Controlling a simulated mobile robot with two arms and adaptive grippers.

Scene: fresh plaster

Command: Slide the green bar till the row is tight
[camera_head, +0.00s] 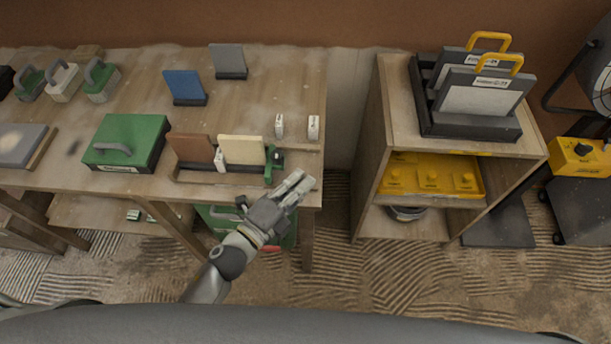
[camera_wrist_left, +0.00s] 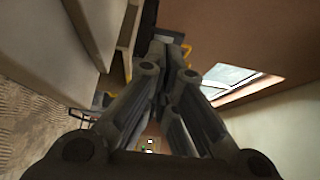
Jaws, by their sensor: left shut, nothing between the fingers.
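The green bar (camera_head: 272,166) stands at the right end of a row in a low wooden tray (camera_head: 200,180) at the table's front edge. The row holds a brown panel (camera_head: 192,148), a small white spacer (camera_head: 219,159) and a cream panel (camera_head: 242,150). The green bar is close to the cream panel; I cannot tell whether they touch. My left gripper (camera_head: 304,186) is shut and empty, just right of and in front of the green bar, near the table's front right corner. In the left wrist view its fingers (camera_wrist_left: 163,48) are together, and the row is out of sight. My right gripper is not in view.
Two white spacers (camera_head: 296,127) stand behind the tray's right end. A blue panel (camera_head: 184,86) and a grey panel (camera_head: 229,60) stand further back. A green case (camera_head: 125,142) lies left. A wooden shelf unit (camera_head: 368,150) stands right, across a gap.

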